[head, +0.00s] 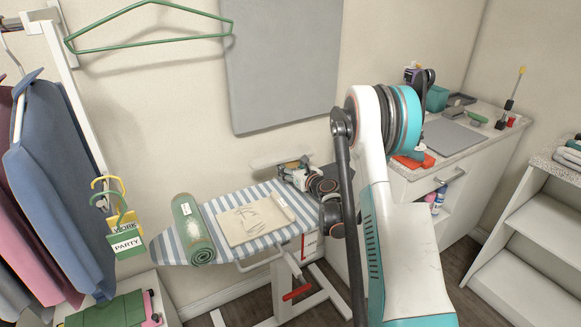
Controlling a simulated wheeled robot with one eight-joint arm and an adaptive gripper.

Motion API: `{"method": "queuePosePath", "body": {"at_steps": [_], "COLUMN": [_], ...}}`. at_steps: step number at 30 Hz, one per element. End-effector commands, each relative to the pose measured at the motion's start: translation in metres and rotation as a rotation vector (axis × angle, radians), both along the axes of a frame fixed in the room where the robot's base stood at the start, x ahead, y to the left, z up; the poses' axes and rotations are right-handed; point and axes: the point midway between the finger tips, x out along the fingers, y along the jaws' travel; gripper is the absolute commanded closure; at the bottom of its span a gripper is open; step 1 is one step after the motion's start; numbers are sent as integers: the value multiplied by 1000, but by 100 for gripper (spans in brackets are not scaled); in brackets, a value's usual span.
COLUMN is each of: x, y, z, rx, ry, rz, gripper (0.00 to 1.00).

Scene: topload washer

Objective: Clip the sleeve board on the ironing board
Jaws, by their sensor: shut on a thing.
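The ironing board (222,204) has a blue-and-white striped cover and stands against the back wall. My gripper (288,166) is over its far right end, seen small and partly hidden by its own wrist. It is shut on a pale, narrow flat piece that looks like the sleeve board (268,161), which sticks out to the left near the wall. Whether this piece touches the ironing board or hangs above it, I cannot tell. Its right part is hidden behind the gripper.
A rolled green mat (190,230) and a beige pad (235,225) with pale items lie on the ironing board. A red-ended lever (297,292) hangs below its front edge. A clothes rack (75,100) is at left, a cluttered counter (450,145) at right.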

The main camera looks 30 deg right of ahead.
Motion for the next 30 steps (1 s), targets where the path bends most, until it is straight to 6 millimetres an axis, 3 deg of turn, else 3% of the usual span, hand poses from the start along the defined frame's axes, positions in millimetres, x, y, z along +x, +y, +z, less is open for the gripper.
{"method": "queuePosePath", "body": {"at_steps": [30], "x": [0], "y": [0], "z": [-16], "rx": [1], "ry": [0], "rz": [0], "gripper": [81]}}
